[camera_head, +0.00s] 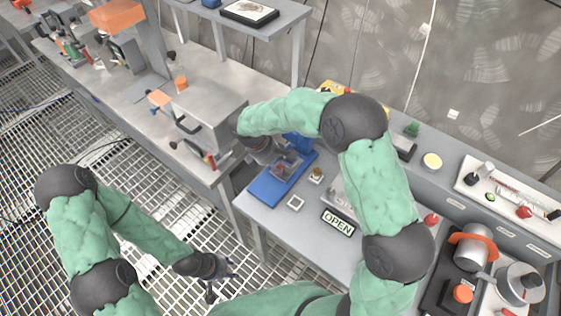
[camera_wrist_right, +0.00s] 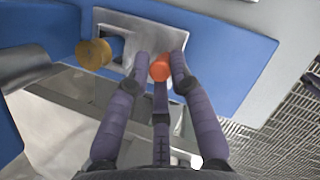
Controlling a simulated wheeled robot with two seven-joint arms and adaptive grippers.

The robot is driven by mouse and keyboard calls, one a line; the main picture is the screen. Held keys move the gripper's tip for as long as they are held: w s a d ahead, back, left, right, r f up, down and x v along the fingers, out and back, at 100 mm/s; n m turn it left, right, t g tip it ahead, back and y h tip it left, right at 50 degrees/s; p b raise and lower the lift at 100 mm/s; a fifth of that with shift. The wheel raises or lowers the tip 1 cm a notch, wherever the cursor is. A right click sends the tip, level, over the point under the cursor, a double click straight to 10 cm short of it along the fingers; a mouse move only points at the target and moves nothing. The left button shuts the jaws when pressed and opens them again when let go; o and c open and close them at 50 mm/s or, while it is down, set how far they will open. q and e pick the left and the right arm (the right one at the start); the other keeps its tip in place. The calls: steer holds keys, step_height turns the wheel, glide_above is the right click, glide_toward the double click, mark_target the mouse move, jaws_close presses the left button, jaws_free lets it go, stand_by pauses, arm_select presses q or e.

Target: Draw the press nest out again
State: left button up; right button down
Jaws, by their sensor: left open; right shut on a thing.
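The blue press (camera_head: 268,190) stands on the workbench near its left end. In the right wrist view its blue base (camera_wrist_right: 235,60) carries the grey metal press nest (camera_wrist_right: 125,22). An orange knob (camera_wrist_right: 160,67) sits at the nest's near edge. My right gripper (camera_head: 281,163) is shut on this knob, its fingers on both sides of it in the right wrist view (camera_wrist_right: 160,70). The wrist and arm partly hide the press in the head view. How far out the nest stands I cannot tell. My left gripper (camera_head: 217,277) is open and empty above the floor grating.
A brass cylinder (camera_wrist_right: 92,54) is left of the nest. A white square piece (camera_head: 296,203), a small brass-topped piece (camera_head: 316,175) and an OPEN sign (camera_head: 338,222) are beside the press. Another bench (camera_head: 232,85) stands behind to the left. Grating floor (camera_head: 165,190) is clear in front.

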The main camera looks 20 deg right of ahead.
steer(key=s+a+p, duration=0.1)
steer(key=s+a, duration=0.1)
steer(key=a, duration=0.1)
steer(key=s+a+p, duration=0.1)
steer(key=s+a, duration=0.2)
steer(key=shift+s, duration=0.15)
steer(key=shift+s+a+f, duration=0.1)
steer(key=shift+s+a, duration=0.2)
steer(key=shift+a, duration=0.05)
steer(key=c, duration=1.2)
jaws_free()
steer(key=shift+d, duration=0.1)
steer(key=shift+w, duration=0.1)
steer(key=shift+a+r, duration=0.25)
steer(key=shift+r, duration=0.2)
steer(key=v, duration=1.1)
